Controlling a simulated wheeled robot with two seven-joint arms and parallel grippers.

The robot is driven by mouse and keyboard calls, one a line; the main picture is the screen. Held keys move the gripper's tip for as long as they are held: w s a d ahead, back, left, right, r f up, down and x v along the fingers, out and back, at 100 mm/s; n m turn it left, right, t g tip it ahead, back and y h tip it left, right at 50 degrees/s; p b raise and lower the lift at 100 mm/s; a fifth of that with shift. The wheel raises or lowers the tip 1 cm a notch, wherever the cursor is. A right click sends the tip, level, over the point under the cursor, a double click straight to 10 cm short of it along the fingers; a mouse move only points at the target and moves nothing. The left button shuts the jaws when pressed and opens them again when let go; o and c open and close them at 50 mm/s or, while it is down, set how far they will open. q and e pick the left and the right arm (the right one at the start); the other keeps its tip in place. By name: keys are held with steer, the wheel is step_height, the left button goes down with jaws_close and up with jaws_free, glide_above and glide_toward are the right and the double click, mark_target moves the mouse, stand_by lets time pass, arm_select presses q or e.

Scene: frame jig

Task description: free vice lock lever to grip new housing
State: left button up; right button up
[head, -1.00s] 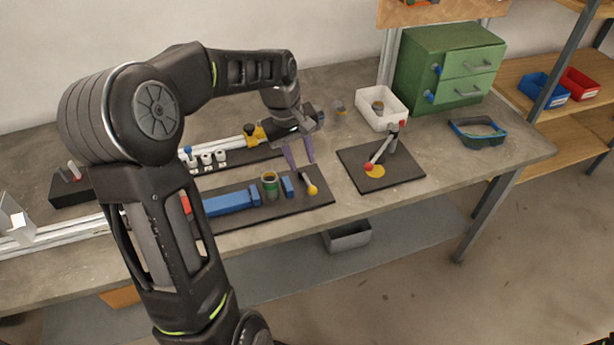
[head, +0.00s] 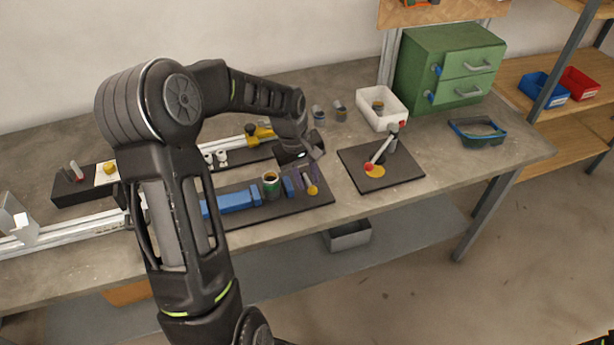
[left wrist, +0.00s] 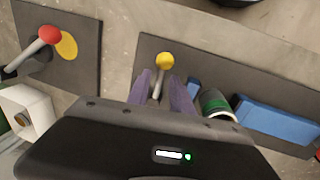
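The vice sits on a dark base plate (head: 240,215), with a long blue body (head: 232,201) and a small blue jaw (head: 288,187). A green-banded housing (head: 270,185) stands upright between the blue parts; it also shows in the left wrist view (left wrist: 216,104). The lock lever, with a yellow knob (head: 312,190), is at the plate's right end. My left gripper (head: 307,177) is open, its purple fingers around the lever. In the left wrist view, one finger is on each side of the lever below the yellow knob (left wrist: 165,60), with gaps visible.
Right of the vice is a dark plate (head: 410,175) with a red-knobbed lever (head: 369,167). Behind are a white bin (head: 368,112) holding a housing, two loose cups (head: 340,111), and a green drawer cabinet (head: 440,65). Goggles (head: 478,132) lie at right.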

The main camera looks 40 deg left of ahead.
arm_select(q)
jaws_close()
stand_by(1.2)
